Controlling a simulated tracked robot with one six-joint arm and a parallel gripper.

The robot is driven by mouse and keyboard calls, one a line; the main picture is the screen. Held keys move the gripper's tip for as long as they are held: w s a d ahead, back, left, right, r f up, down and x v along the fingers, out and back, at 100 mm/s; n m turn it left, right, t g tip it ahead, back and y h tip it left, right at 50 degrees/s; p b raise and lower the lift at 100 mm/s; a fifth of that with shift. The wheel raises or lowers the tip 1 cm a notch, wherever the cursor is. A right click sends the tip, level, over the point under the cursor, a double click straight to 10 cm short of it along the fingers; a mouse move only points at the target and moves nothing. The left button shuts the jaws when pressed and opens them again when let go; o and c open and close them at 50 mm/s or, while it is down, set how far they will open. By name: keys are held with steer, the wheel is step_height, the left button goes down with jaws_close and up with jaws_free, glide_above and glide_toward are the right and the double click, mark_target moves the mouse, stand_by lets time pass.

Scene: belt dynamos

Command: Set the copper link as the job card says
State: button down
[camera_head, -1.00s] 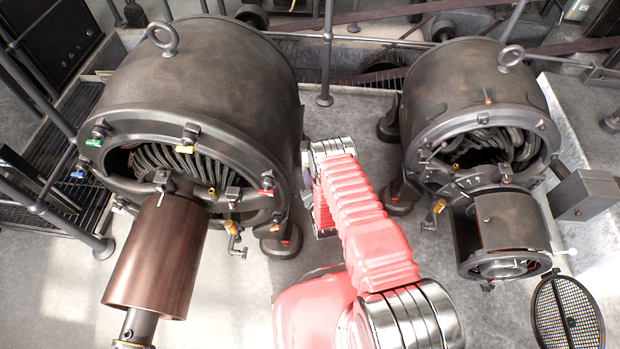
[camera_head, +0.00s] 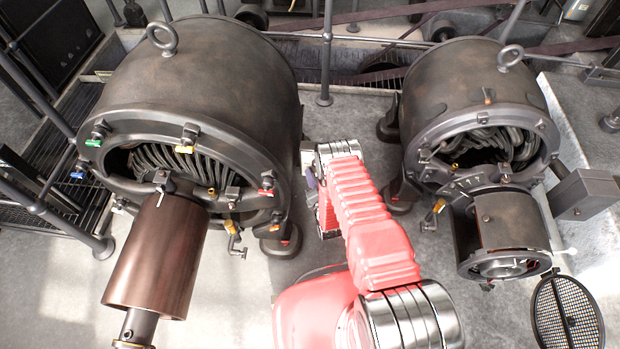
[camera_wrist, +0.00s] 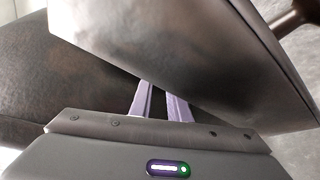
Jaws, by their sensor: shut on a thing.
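My gripper (camera_head: 312,181) is beside the right flank of the left dynamo (camera_head: 215,70), partly hidden by my arm. In the wrist view its two pale purple fingers (camera_wrist: 160,104) are close together, and their tips go out of sight behind a large dark metal body (camera_wrist: 160,45). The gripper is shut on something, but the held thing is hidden. I cannot make out the copper link for certain. No job card is readable.
A brown cylinder (camera_head: 155,255) juts forward from the left dynamo. The right dynamo (camera_head: 475,75) stands to the right, with a drum (camera_head: 510,225) in front and a round mesh cover (camera_head: 568,315) below. Railings (camera_head: 327,50) run behind and left. Bare floor (camera_head: 230,300) shows in front.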

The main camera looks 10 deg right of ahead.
steer(key=shift+s+d+f+m, duration=0.1)
steer(key=shift+s+d+m, duration=0.1)
steer(key=shift+d+m, duration=0.35)
steer(key=shift+a, duration=0.1)
steer(key=c, duration=2)
jaws_free()
steer(key=o, duration=0.3)
steer(key=shift+o, duration=0.2)
steer(key=s+r, duration=0.2)
steer(key=s, duration=1.1)
steer(key=shift+s+d, duration=0.25)
steer(key=shift+d, duration=0.05)
steer(key=shift+c, duration=0.7)
